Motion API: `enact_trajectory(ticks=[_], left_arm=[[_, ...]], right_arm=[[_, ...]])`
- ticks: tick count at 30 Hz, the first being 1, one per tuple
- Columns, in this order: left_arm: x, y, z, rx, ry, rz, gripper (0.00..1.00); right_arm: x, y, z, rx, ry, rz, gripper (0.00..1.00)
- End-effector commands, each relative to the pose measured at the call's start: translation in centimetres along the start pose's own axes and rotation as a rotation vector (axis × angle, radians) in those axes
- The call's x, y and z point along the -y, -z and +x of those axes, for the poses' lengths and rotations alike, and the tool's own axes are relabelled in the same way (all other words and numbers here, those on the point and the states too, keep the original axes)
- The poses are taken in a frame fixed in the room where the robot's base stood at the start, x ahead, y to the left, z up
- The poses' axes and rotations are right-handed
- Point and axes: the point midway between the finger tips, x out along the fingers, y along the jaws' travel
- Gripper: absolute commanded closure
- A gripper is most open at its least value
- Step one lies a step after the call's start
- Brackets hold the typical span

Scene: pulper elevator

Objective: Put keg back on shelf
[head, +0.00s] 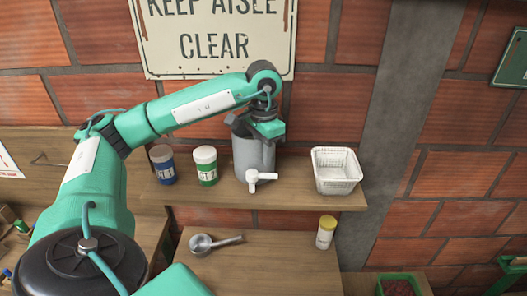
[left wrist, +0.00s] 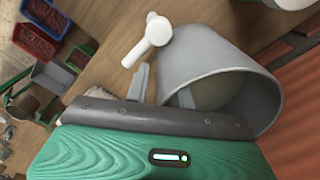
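The grey keg (head: 250,158) with a white tap (head: 258,179) stands upright on the wooden wall shelf (head: 295,197), between the jars and a white basket. My left gripper (head: 265,128) is above the keg's open top at its rim. In the left wrist view, the keg (left wrist: 220,75) shows its open mouth and its white tap (left wrist: 150,38). The left gripper's fingers (left wrist: 163,90) are apart, one outside the keg wall and one inside the mouth; a small gap shows beside the wall. My right gripper is not in view.
A blue jar (head: 162,165) and a green jar (head: 205,166) stand left of the keg; the white basket (head: 337,171) stands right. A brick wall (head: 325,110) is behind.

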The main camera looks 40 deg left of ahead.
Motion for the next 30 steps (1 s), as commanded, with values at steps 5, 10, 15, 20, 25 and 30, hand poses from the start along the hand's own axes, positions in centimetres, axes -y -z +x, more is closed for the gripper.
enact_trajectory(ticks=[5, 10, 15, 20, 25, 30], left_arm=[[0.0, 0.0, 0.0, 0.000, 0.000, 0.000, 0.76], [0.0, 0.0, -0.5, -0.001, 0.000, 0.000, 0.76], [0.0, 0.1, -2.5, -0.006, 0.000, 0.001, 0.76], [0.0, 0.0, -5.7, -0.004, 0.001, 0.000, 0.76], [0.0, 0.0, -7.5, -0.003, 0.001, -0.001, 0.76], [0.0, 0.0, -9.3, -0.003, 0.001, -0.001, 0.76]], right_arm=[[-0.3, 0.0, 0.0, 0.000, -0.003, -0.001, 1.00], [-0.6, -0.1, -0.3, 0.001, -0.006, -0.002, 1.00], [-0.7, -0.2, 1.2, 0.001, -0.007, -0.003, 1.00], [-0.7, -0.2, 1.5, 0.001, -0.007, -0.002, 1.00], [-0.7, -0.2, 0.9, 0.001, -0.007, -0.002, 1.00], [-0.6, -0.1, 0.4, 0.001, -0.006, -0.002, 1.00]])
